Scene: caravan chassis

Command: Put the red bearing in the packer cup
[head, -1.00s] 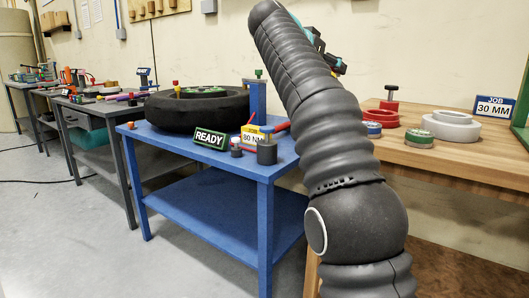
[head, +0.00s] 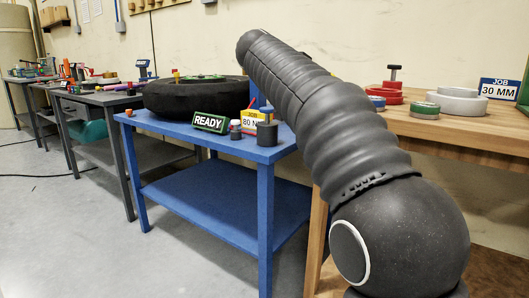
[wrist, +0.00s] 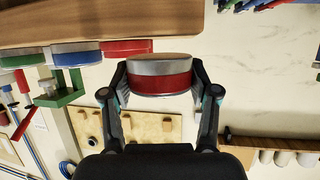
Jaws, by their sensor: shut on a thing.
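The red bearing (wrist: 160,82), a short red cylinder with a silvery band, is between the fingers of my gripper (wrist: 158,78) in the wrist view. Both fingers press on its sides, and it looks held clear of any surface. In the head view my arm hides the gripper and the bearing. A red round piece with a black-knobbed post (head: 391,92) stands on the wooden bench at the right; it may be the packer cup, but I cannot tell for sure.
The wooden bench (head: 440,132) also holds a green-rimmed disc (head: 425,111), white rings (head: 460,101) and a "30 MM" sign (head: 499,89).

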